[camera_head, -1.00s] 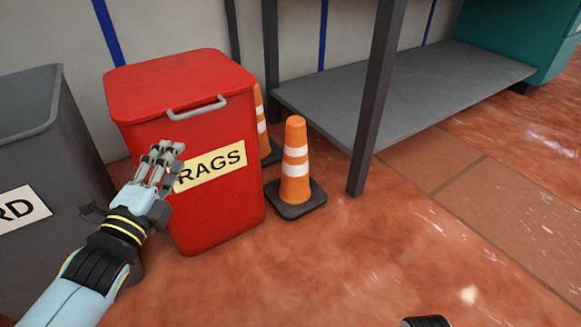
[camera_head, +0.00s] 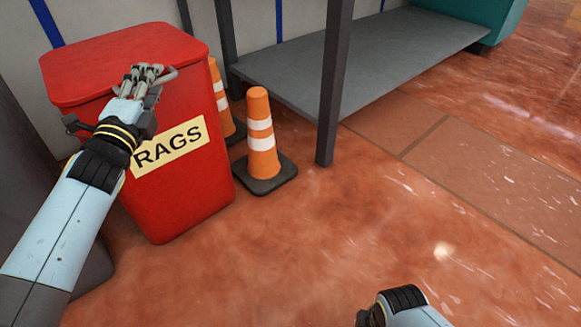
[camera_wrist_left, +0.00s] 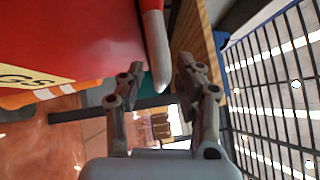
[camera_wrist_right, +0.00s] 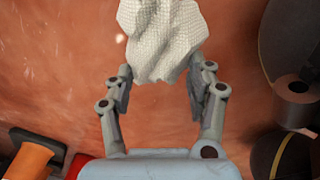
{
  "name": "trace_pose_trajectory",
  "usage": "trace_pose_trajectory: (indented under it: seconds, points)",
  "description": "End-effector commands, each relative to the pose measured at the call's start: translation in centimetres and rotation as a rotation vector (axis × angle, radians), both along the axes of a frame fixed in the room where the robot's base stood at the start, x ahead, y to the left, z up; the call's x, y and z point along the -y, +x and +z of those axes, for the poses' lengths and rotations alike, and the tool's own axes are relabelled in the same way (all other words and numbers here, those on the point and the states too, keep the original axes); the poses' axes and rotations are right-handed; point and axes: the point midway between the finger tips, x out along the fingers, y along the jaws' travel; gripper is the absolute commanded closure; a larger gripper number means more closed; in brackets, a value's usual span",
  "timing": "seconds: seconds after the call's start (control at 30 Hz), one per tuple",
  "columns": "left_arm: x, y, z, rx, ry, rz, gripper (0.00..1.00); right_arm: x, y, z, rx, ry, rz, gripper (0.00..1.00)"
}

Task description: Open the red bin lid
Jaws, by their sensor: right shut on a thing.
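The red bin (camera_head: 185,185) has a yellow RAGS label, and its red lid (camera_head: 120,55) is closed. A grey handle (camera_head: 168,78) sits on the lid's front edge. My left gripper (camera_head: 148,72) is at the handle and covers part of it. In the left wrist view the left gripper (camera_wrist_left: 162,70) is open, with the grey handle bar (camera_wrist_left: 155,45) between its fingers; contact cannot be told. My right gripper (camera_wrist_right: 163,72) is shut on a white textured cloth (camera_wrist_right: 160,38). In the head view only the right wrist shows at the bottom edge.
An orange cone (camera_head: 261,140) stands right of the bin, with another partly hidden behind. A table leg (camera_head: 334,90) and low grey shelf (camera_head: 390,55) are further right. A dark grey bin (camera_head: 25,190) stands at left. The reddish floor in front is clear.

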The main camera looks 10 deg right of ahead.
Motion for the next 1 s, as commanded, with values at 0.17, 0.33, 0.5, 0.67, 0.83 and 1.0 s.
trace_pose_trajectory:
  seconds: [0.17, 0.33, 0.5, 0.67, 0.83, 1.0]
  points:
    - [0.01, 0.0, -0.01, -0.001, -0.001, 0.0, 0.66, -0.01, 0.0, 0.02, 0.0, 0.0, 0.0, 0.96]
    - [0.0, -0.02, -0.02, -0.001, -0.001, 0.0, 0.85, -0.01, 0.01, 0.01, 0.0, 0.0, 0.0, 0.96]
    - [0.0, -0.03, -0.07, -0.002, -0.001, 0.0, 1.0, -0.01, 0.0, 0.01, 0.0, 0.0, 0.0, 0.96]
    - [-0.02, -0.05, -0.14, -0.003, 0.0, 0.0, 1.0, 0.0, 0.0, 0.0, 0.0, 0.0, 0.0, 0.96]
    - [-0.02, -0.07, -0.22, -0.005, 0.001, 0.002, 1.0, 0.0, 0.0, -0.01, 0.0, 0.0, 0.0, 0.96]
    - [-0.04, -0.09, 0.08, -0.008, -0.001, 0.002, 1.0, 0.0, 0.32, 0.51, 0.005, 0.0, 0.0, 0.96]
